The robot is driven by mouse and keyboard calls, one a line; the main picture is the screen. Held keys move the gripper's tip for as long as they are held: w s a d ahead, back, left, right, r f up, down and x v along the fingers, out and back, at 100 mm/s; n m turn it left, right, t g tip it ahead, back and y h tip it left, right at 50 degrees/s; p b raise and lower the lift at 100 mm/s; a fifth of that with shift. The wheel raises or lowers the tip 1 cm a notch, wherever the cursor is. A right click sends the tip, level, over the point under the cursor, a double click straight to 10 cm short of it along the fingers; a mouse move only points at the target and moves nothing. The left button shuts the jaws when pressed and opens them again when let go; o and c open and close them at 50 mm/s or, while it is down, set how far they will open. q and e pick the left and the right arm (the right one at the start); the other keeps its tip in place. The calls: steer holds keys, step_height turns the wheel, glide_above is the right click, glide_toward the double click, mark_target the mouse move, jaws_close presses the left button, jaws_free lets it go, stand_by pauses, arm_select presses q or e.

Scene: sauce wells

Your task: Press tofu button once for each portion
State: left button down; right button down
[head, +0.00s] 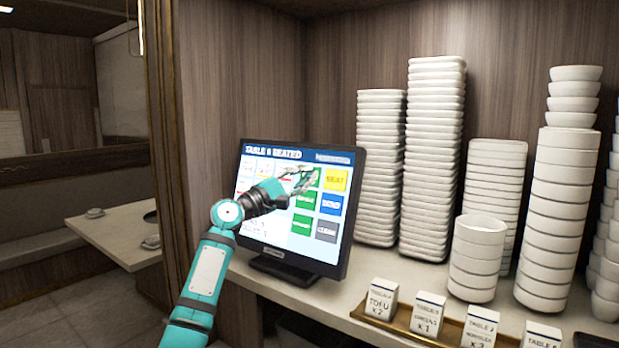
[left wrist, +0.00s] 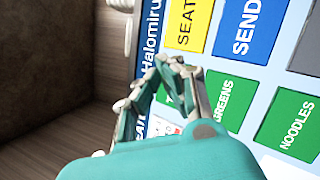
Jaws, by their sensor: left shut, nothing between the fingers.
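The touch screen (head: 296,212) stands on the counter, headed "TABLE 8 SEATED". My left gripper (head: 304,178) is shut and empty, its fingertips in front of the upper green button at the screen's right half. In the left wrist view my left gripper (left wrist: 167,62) covers most of that green button (left wrist: 171,99); only a letter like "T" shows, so its label cannot be fully read. The green GREENS button (left wrist: 224,101) and green NOODLES button (left wrist: 293,125) lie beside it. Whether the fingertips touch the glass cannot be told. My right gripper is out of view.
Yellow SEAT (head: 336,179), blue SEND (head: 331,203) and grey CLEAR (head: 326,231) buttons line the screen's right edge. A small card (head: 381,300) reads "TOFU x2" on a wooden tray (head: 398,325) with other cards. Tall white dish stacks (head: 432,150) stand right of the screen.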

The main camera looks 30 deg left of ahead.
arm_select(q)
steer(key=shift+w+f, duration=0.1)
steer(key=shift+w, duration=0.3)
stand_by(0.5)
steer(key=shift+s, duration=0.1)
steer(key=shift+s+r, duration=0.2)
steer(key=shift+s, duration=0.5)
steer(key=shift+s+a+r+p, duration=0.1)
steer(key=shift+s+r+p, duration=0.15)
steer(key=shift+s, duration=0.55)
steer(key=shift+s+a+r+p, duration=0.1)
steer(key=shift+s+r+p, duration=0.15)
steer(key=shift+s, duration=0.55)
steer(key=shift+s+r+p, duration=0.2)
steer(key=shift+s+r, duration=0.05)
steer(key=shift+s, duration=0.55)
steer(key=shift+f, duration=0.1)
